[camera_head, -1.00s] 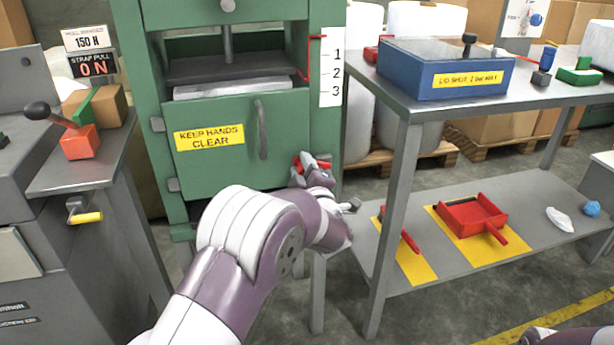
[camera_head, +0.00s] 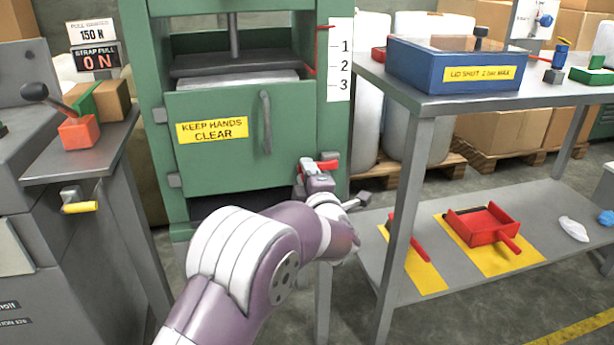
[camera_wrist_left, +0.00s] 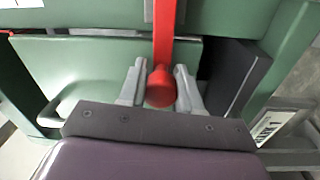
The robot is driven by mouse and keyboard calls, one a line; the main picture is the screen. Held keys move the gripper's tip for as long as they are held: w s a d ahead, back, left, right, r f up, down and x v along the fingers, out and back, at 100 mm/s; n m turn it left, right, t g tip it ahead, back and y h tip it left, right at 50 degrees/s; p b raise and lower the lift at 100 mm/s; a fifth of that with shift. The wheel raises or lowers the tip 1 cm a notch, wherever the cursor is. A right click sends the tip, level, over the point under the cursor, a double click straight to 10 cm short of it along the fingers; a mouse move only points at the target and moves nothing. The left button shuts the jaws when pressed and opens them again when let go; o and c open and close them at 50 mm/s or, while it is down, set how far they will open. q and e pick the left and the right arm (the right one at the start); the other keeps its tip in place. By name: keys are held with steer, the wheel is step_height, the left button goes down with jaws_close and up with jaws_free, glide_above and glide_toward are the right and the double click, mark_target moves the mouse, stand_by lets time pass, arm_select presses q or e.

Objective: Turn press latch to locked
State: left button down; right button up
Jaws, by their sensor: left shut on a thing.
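The green press (camera_head: 210,204) stands in the middle of the head view, its front door (camera_head: 222,160) shut. The door bears a grey handle and a yellow "KEEP HANDS CLEAR" label. The red press latch (camera_head: 328,166) is at the door's lower right edge and lies roughly level in the head view. My left gripper (camera_head: 312,168) is at the latch. In the left wrist view the gripper (camera_wrist_left: 160,88) has its fingers on both sides of the latch's round red knob (camera_wrist_left: 160,86), and the red bar (camera_wrist_left: 164,35) runs away from it. My right gripper is out of view.
A grey workbench (camera_head: 440,100) with a blue box (camera_head: 455,66) stands close on the right. Its lower shelf (camera_head: 375,275) holds a red dustpan (camera_head: 482,226) on a yellow mat.

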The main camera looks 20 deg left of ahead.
arm_select(q)
steer(key=shift+f, duration=0.1)
steer(key=c, duration=0.8)
jaws_free()
steer(key=shift+s, duration=0.1)
steer(key=p+v, duration=0.4)
steer(key=v, duration=0.8)
steer(key=shift+s+d, duration=0.2)
steer(key=shift+s, duration=0.05)
